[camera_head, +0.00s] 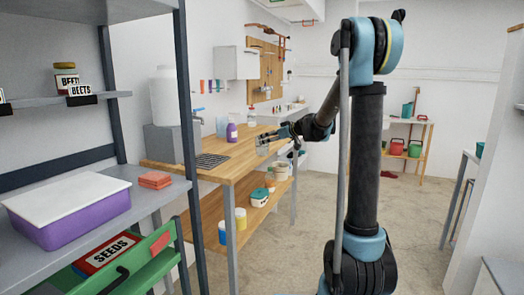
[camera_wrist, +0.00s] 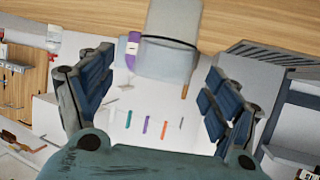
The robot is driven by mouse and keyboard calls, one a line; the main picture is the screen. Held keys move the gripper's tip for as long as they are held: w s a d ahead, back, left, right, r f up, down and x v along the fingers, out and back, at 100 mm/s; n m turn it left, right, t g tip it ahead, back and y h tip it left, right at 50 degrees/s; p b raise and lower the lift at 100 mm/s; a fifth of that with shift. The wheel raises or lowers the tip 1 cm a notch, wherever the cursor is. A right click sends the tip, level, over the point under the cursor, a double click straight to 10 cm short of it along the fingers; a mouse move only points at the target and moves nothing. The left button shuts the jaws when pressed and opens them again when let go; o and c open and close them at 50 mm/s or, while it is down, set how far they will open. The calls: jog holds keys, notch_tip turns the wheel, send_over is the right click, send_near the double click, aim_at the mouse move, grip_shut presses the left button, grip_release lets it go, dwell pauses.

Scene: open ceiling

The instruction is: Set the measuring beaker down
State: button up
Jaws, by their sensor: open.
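The measuring beaker (camera_head: 262,146) is a clear, greyish vessel, small in the head view near the front edge of the wooden counter (camera_head: 236,162). It appears upright and resting on the counter. My gripper (camera_head: 277,136) is just to its right, at about its height. In the wrist view the beaker (camera_wrist: 170,40) shows large and translucent at the top, between and beyond the tips of my open gripper (camera_wrist: 163,80). The fingers are spread, with visible space on both sides of the beaker.
A purple bottle (camera_head: 232,131) stands behind the beaker on the counter. A black drain grille (camera_head: 211,160) lies to the left. A metal shelf with a purple bin (camera_head: 70,219) is at near left. The floor on the right is clear.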

jog(key=shift+s+f+x, duration=0.15)
jog(key=shift+f+x, duration=0.05)
jog(key=shift+x, duration=1.15)
jog(key=shift+s+f+x, duration=0.1)
jog(key=shift+f+x, duration=0.1)
jog(key=shift+x, duration=1.15)
jog(key=shift+c, duration=0.2)
jog(key=c, duration=0.9)
jog(key=shift+r, duration=0.1)
jog(key=shift+c, duration=0.5)
